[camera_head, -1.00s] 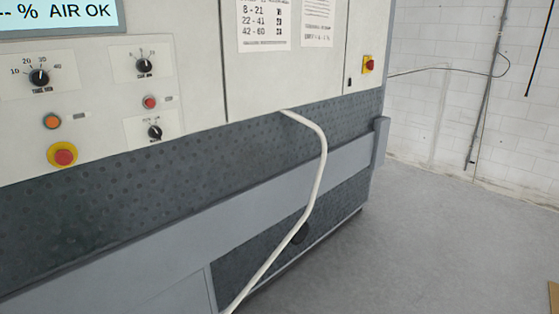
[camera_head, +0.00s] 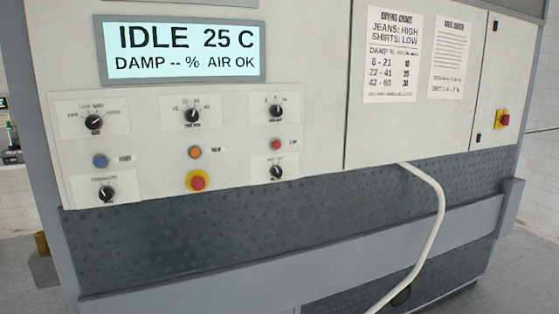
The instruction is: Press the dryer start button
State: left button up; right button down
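The control panel (camera_head: 230,110) of a large machine fills the left and middle of the head view. It carries a blue button (camera_head: 100,160), an orange button (camera_head: 194,152) and a small red button (camera_head: 275,144). A larger red mushroom button on a yellow base (camera_head: 197,181) sits just below the orange one. The labels beside the buttons are too small to read, so I cannot tell which one is marked start. The display (camera_head: 182,52) above reads IDLE, 25 C, DAMP -- % and AIR OK. Neither gripper is in view.
Several black knobs (camera_head: 93,122) surround the buttons. Printed charts (camera_head: 395,55) hang on the right panels, near a red-and-yellow switch (camera_head: 503,119). A white hose (camera_head: 436,230) curves down the front. A grey rail (camera_head: 300,255) runs across the machine below the panel.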

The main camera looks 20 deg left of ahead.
aim_at(99, 162)
jog(key=u, duration=1.25)
